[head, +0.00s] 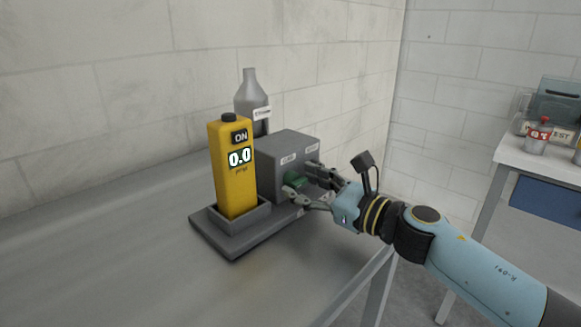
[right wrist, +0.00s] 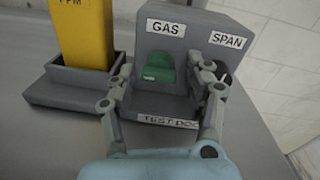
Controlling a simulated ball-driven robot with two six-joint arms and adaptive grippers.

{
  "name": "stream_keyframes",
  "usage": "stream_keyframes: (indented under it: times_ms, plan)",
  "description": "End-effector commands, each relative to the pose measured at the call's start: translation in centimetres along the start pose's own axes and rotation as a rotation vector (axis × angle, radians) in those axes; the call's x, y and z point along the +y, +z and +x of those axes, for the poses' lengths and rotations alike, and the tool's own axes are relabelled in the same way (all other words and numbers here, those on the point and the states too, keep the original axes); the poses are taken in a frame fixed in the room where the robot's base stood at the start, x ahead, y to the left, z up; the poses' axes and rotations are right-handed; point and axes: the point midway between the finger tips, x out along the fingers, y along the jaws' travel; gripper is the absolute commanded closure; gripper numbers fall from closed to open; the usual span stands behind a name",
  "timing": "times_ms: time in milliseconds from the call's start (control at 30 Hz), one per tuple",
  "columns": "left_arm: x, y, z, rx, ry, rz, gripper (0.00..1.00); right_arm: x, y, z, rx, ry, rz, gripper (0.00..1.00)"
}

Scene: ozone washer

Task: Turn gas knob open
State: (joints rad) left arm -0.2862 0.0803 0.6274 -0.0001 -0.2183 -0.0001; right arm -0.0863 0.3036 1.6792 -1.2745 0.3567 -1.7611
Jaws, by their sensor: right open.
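The green gas knob (right wrist: 158,72) sits on the front of the grey box (head: 288,155), under a label reading GAS. It also shows in the head view (head: 294,180), partly behind my fingers. My right gripper (head: 300,178) is open in front of the box, and it also shows in the right wrist view (right wrist: 163,75). Its fingers stand on either side of the green knob. The right finger covers much of a dark knob under the SPAN label (right wrist: 227,40). Whether a finger touches either knob I cannot tell. My left gripper is out of view.
A yellow meter (head: 233,180) reading 0.0 stands in a grey holder left of the box. A grey bottle (head: 251,100) is behind it. The grey table (head: 110,260) is clear at left. A second table (head: 540,163) with small items is at far right.

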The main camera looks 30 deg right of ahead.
Motion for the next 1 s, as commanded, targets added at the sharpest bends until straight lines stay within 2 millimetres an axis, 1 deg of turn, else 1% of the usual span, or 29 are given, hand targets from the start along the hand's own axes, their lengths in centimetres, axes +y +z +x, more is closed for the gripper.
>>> stream_keyframes:
  times_ms: [133,400,567,700,800,1000]
  plan:
    - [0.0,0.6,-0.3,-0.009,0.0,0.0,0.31,0.4,0.1,-0.1,0.001,-0.002,0.0,0.48]
    - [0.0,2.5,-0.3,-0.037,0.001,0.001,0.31,0.5,0.0,-0.1,0.001,-0.003,0.0,0.48]
    - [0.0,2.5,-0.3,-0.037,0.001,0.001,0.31,0.5,0.0,-0.1,0.001,-0.003,0.0,0.69]
    - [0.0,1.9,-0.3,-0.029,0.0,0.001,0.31,0.4,0.0,-0.1,0.001,-0.003,0.0,0.87]
    - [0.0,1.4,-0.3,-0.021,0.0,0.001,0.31,0.4,0.1,-0.1,0.001,-0.004,0.0,0.98]
    - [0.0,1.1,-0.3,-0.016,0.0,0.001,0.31,0.4,0.1,0.0,0.0,-0.005,0.015,0.98]
